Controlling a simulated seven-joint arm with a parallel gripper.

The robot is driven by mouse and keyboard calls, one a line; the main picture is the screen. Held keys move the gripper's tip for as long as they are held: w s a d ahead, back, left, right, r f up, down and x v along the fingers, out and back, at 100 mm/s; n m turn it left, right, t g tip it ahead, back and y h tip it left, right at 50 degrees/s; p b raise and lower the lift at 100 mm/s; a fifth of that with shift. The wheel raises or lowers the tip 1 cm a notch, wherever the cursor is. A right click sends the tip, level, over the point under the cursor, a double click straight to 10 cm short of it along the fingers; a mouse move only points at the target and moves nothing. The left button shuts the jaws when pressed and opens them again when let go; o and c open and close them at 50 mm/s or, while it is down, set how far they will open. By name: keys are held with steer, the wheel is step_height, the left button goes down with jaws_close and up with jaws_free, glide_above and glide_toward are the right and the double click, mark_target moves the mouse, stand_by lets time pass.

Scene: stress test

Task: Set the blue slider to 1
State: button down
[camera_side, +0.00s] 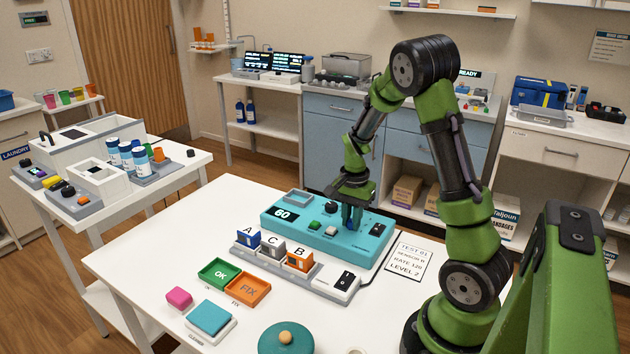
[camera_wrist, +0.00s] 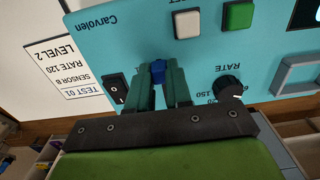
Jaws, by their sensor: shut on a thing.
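The teal device (camera_side: 275,221) lies on the white table, its display reading 60. My gripper (camera_side: 352,222) reaches down onto its right part. In the wrist view my gripper (camera_wrist: 160,78) has its two fingers closed around a small blue knob (camera_wrist: 157,67), which I take for the blue slider. The fingers cover the slot and its marks, so the slider's setting cannot be read. In the side view the fingers hide the knob.
A black rocker switch (camera_wrist: 117,90) and a RATE dial (camera_wrist: 228,88) flank the fingers. White (camera_wrist: 186,23) and green (camera_wrist: 237,15) buttons are close by. A card (camera_side: 408,262) reads TEST 01, SENSOR B, RATE 120, LEVEL 2. Lettered blocks (camera_side: 271,249) stand in front of the device.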

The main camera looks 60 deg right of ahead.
mark_target(350, 221)
steer(key=shift+a, duration=0.35)
steer(key=c, duration=1)
jaws_free()
steer(key=shift+c, duration=0.2)
steer(key=shift+d, duration=0.1)
step_height(350, 221, up, 17)
steer(key=s+a+r+n+t+y, duration=0.1)
steer(key=s+a+n+t, duration=0.2)
steer(key=a+n, duration=0.4)
steer(key=s+a+r+n+t+y, duration=0.1)
steer(key=s+a+n+t, duration=0.2)
steer(key=a+n, duration=0.4)
steer(key=a+t, duration=0.1)
steer(key=a, duration=0.8)
steer(key=shift+s+a+r, duration=0.15)
steer(key=shift+a+r, duration=0.15)
steer(key=shift+a, duration=0.1)
